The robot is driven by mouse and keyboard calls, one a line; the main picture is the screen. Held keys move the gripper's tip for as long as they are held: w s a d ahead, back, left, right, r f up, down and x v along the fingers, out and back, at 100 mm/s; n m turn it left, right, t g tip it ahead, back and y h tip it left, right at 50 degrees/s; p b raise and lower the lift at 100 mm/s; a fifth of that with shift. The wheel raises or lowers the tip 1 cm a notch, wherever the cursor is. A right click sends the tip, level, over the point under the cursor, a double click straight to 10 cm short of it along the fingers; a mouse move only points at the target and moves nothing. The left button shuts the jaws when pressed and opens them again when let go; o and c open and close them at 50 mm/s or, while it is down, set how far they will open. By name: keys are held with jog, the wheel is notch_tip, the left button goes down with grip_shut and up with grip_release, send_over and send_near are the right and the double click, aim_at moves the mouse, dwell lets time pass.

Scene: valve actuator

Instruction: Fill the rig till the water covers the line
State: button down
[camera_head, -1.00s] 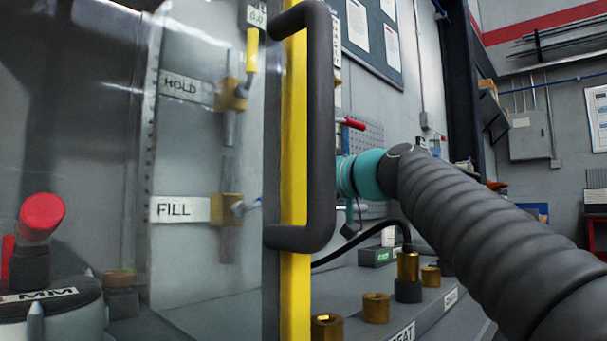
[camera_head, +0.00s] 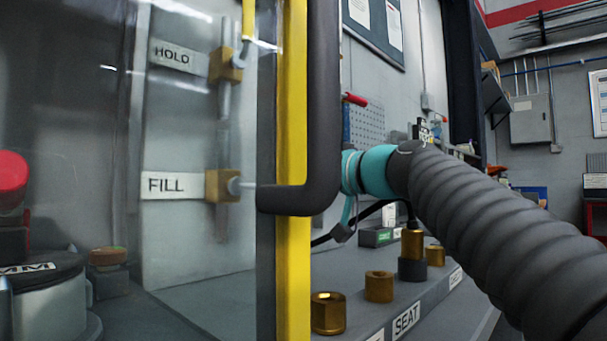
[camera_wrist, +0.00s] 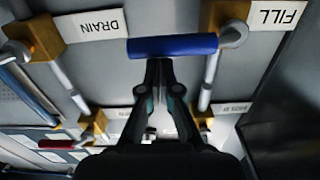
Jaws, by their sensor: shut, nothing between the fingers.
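The brass FILL valve (camera_head: 222,185) sits beside its FILL label (camera_head: 172,185) on the grey rig panel, behind a clear pane. In the wrist view the FILL label (camera_wrist: 277,14) is at upper right, upside down. A blue lever bar (camera_wrist: 172,45) reaches toward the FILL valve's pale pivot (camera_wrist: 233,35). My gripper (camera_wrist: 160,64) is shut and empty, its tips just at or below the bar's middle; I cannot tell if they touch. In the head view the gripper is hidden behind the black door handle. I cannot make out water or a line.
The yellow-edged door frame (camera_head: 291,150) and its black handle (camera_head: 325,110) stand between camera and arm. The HOLD valve (camera_head: 226,65) is above FILL; the DRAIN label (camera_wrist: 90,24) shows in the wrist view. Brass fittings (camera_head: 378,286) stand on the bench, by the SEAT label (camera_head: 407,320).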

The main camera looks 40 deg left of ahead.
dwell(0.3)
jog(key=d+r, duration=0.3)
jog(key=d, duration=0.8)
jog(key=shift+s+r, duration=0.3)
jog(key=shift+s, duration=0.15)
